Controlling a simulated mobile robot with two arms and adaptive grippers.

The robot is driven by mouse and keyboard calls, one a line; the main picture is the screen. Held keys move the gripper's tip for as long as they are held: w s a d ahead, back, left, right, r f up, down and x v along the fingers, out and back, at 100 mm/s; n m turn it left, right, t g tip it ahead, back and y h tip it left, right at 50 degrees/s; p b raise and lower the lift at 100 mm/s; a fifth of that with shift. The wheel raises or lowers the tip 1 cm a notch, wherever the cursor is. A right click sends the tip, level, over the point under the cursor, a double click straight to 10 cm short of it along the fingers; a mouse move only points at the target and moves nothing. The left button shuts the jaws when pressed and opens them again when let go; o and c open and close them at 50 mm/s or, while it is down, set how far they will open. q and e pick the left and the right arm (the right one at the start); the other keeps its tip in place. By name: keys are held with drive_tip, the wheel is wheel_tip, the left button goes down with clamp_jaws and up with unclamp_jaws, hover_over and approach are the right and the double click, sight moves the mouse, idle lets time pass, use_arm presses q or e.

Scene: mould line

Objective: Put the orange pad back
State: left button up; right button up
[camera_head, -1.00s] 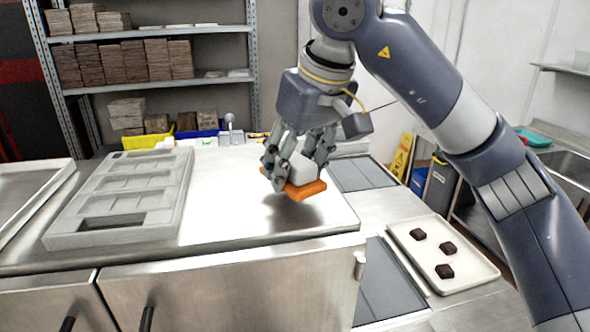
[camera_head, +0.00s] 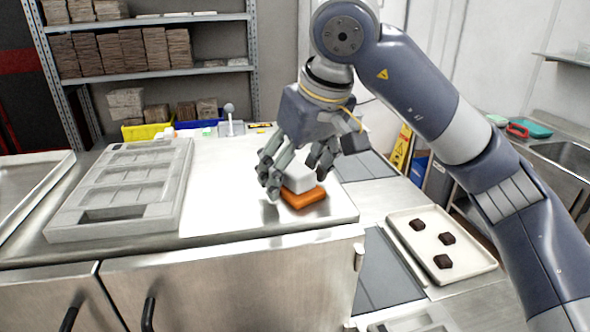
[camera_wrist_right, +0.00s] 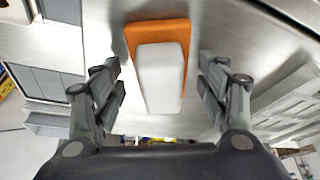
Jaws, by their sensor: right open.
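The orange pad (camera_head: 306,198) lies on the steel worktop near its front right corner, with a white block-shaped grip on top. In the right wrist view the orange pad (camera_wrist_right: 133,36) shows as a rim around the white block (camera_wrist_right: 161,75). My right gripper (camera_head: 297,172) is open, with its fingers on either side of the white block. In the right wrist view the fingertips (camera_wrist_right: 163,72) stand apart from the block with a gap on both sides. My left gripper is not in view.
A grey mould tray (camera_head: 75,228) with several recesses lies on the worktop (camera_head: 225,200) at left. A cream tray (camera_head: 470,268) with 3 dark brown pieces is at right. Yellow (camera_head: 146,131) and blue (camera_head: 197,132) bins stand behind. The worktop between mould and pad is clear.

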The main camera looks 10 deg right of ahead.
drive_tip(key=shift+r, duration=0.3)
drive_tip(key=v, duration=1.1)
drive_tip(key=shift+s+r+b, duration=0.2)
drive_tip(key=shift+r+b, duration=0.15)
drive_tip(key=shift+r, duration=0.05)
